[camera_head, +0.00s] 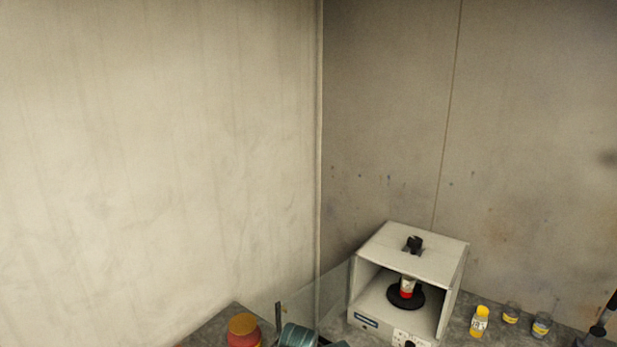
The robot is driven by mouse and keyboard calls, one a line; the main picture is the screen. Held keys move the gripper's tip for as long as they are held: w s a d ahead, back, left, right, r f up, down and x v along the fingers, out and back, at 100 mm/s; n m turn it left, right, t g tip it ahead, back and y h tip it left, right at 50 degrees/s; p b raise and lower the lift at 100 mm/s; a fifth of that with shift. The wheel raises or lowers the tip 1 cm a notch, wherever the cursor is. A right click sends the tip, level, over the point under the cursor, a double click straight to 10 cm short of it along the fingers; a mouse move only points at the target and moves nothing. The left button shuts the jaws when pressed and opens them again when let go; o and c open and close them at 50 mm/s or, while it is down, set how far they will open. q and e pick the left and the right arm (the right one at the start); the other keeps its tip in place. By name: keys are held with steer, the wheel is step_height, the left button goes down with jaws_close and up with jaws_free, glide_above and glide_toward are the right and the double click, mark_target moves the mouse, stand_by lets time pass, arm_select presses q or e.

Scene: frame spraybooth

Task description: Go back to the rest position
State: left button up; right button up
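Neither of my grippers shows in the camera_head view, so I cannot see their pose or whether they hold anything. The white box-shaped spray booth (425,266) stands on the grey worktop at the lower right, with its front open. Inside it a small red and white container (407,288) sits on a black round turntable (392,297). A black knob-like part (414,243) stands on the booth's roof. A clear pane (318,300) stands out to the left of the booth's front.
A yellow bottle (479,321) and two small yellow-labelled jars (511,313) stand right of the booth. A dark upright tool (602,322) is at the right edge. Walls close the back.

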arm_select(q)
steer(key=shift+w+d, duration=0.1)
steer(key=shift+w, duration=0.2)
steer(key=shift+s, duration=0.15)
